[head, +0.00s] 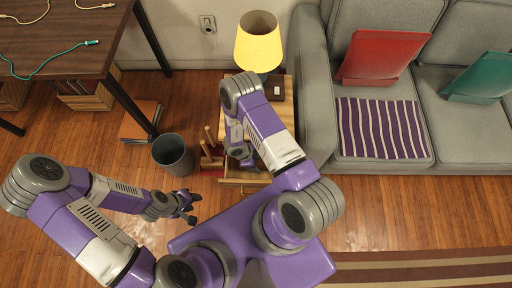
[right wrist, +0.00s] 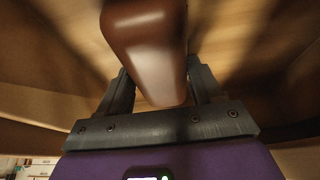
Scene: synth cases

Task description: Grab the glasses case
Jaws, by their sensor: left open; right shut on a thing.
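A smooth brown glasses case (right wrist: 146,40) sits between the two fingers of my right gripper (right wrist: 160,85) in the right wrist view. The gripper is shut on it, inside what looks like a wooden drawer. In the head view my right gripper (head: 246,162) is over the open drawer (head: 245,182) of the small wooden side table (head: 286,112). The case cannot be made out in the head view, where my arm covers much of the drawer. My left gripper (head: 188,207) is open and empty above the floor.
A yellow lamp (head: 257,42) and a small dark box (head: 274,91) stand on the side table. A grey bin (head: 173,155) and brushes (head: 211,150) stand left of it. A grey sofa (head: 312,95) is close on the right, a dark desk (head: 70,45) at the left.

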